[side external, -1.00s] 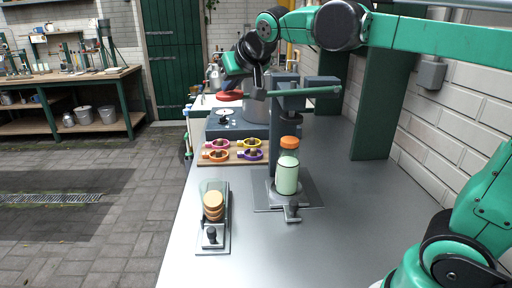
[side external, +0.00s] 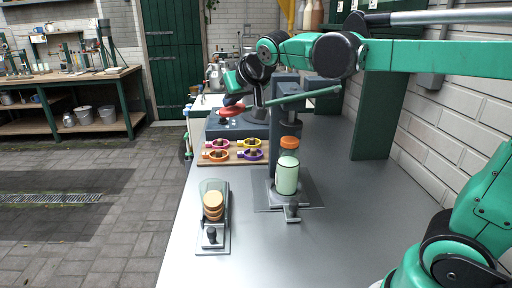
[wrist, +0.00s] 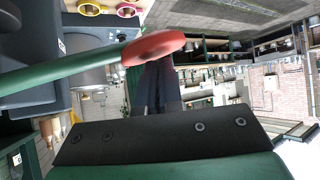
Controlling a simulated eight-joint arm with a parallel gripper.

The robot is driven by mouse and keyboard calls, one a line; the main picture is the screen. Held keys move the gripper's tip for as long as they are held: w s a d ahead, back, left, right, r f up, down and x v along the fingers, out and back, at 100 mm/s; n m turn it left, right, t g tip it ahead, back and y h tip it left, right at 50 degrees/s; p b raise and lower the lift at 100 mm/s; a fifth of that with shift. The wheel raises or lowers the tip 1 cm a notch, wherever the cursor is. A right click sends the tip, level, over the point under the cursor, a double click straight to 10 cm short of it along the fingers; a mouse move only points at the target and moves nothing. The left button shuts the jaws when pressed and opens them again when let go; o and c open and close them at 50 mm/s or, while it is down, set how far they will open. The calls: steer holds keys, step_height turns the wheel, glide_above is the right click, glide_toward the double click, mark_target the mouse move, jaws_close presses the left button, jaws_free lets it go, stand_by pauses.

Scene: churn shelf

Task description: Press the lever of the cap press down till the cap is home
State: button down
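The cap press (side external: 287,88) is a dark column on a grey base plate. A pale green bottle (side external: 287,177) stands upright on it, with an orange cap (side external: 289,142) on top. The dark press head (side external: 290,127) is right above the cap; I cannot tell whether they touch. The green lever (side external: 305,95) slopes down leftward to its red knob (side external: 232,111). The knob also shows large in the wrist view (wrist: 153,48). My gripper (side external: 259,104) is at the lever near the knob. Its dark fingers (wrist: 156,76) look shut together, with their tips partly hidden by the knob.
A board with several coloured rings (side external: 234,154) lies left behind the press. A small stand with stacked tan discs (side external: 213,205) is at the front left of the bench. The grey bench top (side external: 345,235) is clear at front right. A brick wall runs along the right.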

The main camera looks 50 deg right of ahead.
mark_target(239, 111)
steer(key=shift+f, duration=0.1)
steer(key=shift+f, duration=0.7)
steer(key=shift+d+f, duration=0.1)
steer(key=shift+s+d+f, duration=0.1)
steer(key=shift+s+f, duration=0.05)
steer(key=shift+f, duration=0.65)
steer(key=shift+s+d+f, duration=0.15)
steer(key=shift+s+f, duration=0.05)
steer(key=shift+f, duration=0.5)
steer(key=shift+s+d+f, duration=0.2)
steer(key=shift+f, duration=0.6)
